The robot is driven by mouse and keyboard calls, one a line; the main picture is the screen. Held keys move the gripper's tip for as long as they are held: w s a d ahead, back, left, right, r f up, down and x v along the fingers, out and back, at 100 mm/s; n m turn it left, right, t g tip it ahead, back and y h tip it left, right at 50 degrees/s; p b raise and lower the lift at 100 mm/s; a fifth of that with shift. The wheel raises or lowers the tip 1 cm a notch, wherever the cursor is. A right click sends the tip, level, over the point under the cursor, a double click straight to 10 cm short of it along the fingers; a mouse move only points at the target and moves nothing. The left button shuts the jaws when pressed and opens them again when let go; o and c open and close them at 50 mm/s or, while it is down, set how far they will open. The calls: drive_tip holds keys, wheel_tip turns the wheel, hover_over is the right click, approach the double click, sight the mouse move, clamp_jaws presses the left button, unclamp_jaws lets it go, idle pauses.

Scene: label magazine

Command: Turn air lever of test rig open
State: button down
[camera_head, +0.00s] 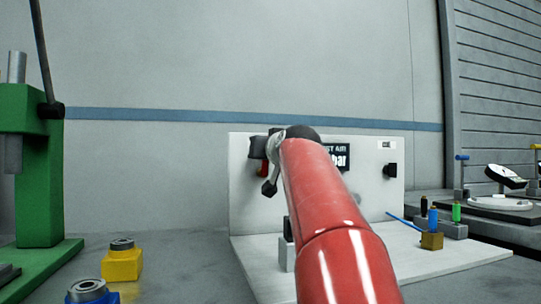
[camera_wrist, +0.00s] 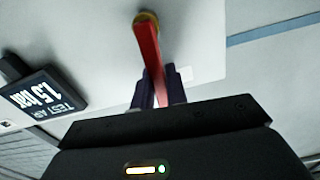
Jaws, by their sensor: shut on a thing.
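The test rig is a white upright panel (camera_head: 240,200) on a white base plate, behind my red arm. Its red air lever (camera_wrist: 149,50) shows in the wrist view, running from a brass pivot (camera_wrist: 147,20) down between the two dark fingers of my gripper (camera_wrist: 160,90). My gripper is shut on the lever near its free end. In the head view only a small red part of the lever (camera_head: 263,170) shows beside my arm; the grip is mostly hidden there. The dark display (camera_wrist: 42,98) reads "TEST AIR" and 1.5 bar in the wrist view.
A green press (camera_head: 40,190) stands at the left, with yellow (camera_head: 122,265) and blue (camera_head: 92,293) blocks before it. A brass block (camera_head: 431,241) sits on the rig's base at the right.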

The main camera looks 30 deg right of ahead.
drive_tip(key=shift+a+f+n, duration=0.1)
drive_tip(key=shift+a+n, duration=0.1)
drive_tip(key=shift+n, duration=0.3)
drive_tip(key=shift+w, duration=0.1)
drive_tip(key=c, duration=1.4)
unclamp_jaws()
drive_tip(key=shift+a, duration=0.1)
drive_tip(key=b+v, duration=0.1)
drive_tip(key=v, duration=0.7)
drive_tip(key=shift+b, duration=0.35)
